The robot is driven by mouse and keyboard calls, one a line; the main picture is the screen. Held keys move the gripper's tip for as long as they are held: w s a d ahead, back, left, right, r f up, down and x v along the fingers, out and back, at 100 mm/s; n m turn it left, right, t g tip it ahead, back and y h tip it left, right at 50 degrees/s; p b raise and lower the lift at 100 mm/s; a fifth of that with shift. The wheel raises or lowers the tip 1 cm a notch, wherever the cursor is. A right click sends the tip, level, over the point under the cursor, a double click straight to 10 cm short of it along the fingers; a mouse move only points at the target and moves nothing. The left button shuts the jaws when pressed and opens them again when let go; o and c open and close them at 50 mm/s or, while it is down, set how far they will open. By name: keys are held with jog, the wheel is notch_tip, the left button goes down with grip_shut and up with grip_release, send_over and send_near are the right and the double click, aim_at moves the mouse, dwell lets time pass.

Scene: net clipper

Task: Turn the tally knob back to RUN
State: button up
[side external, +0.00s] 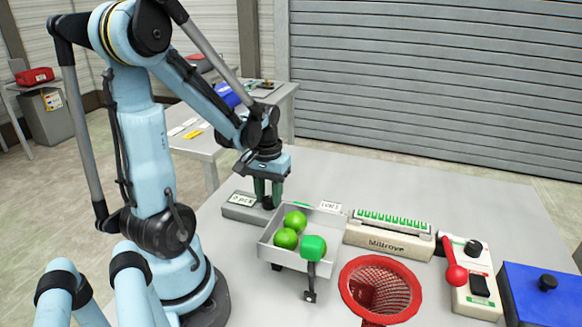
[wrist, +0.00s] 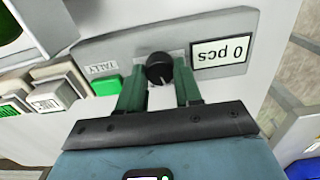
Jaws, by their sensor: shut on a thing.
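The tally knob (wrist: 159,68) is a black round knob on the front of a grey tally box (wrist: 105,50), beside a white display reading "0 pcs" (wrist: 223,52). My gripper (wrist: 160,80) has its two green fingers on either side of the knob, shut on it. In the side view my gripper (side external: 267,200) reaches down at the right end of the tally box (side external: 240,212), and the knob is mostly hidden between the fingers. A small "TALLY" label (wrist: 101,69) shows left of the knob. I cannot read a RUN mark or tell the knob's setting.
A grey tray (side external: 290,258) with several green balls stands just in front of my gripper. Right of it are a cream Millrove unit (side external: 388,246), a red net basket (side external: 380,290), a red-handled lever box (side external: 473,283) and a blue box (side external: 540,295). The table's back is clear.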

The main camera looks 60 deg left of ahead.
aim_at(270, 199)
jog(key=shift+n, duration=2.3)
jog(key=o, duration=1)
jog(key=shift+o, duration=0.2)
jog(key=shift+r, duration=0.1)
notch_tip(270, 199, up, 12)
jog(key=shift+d, duration=0.1)
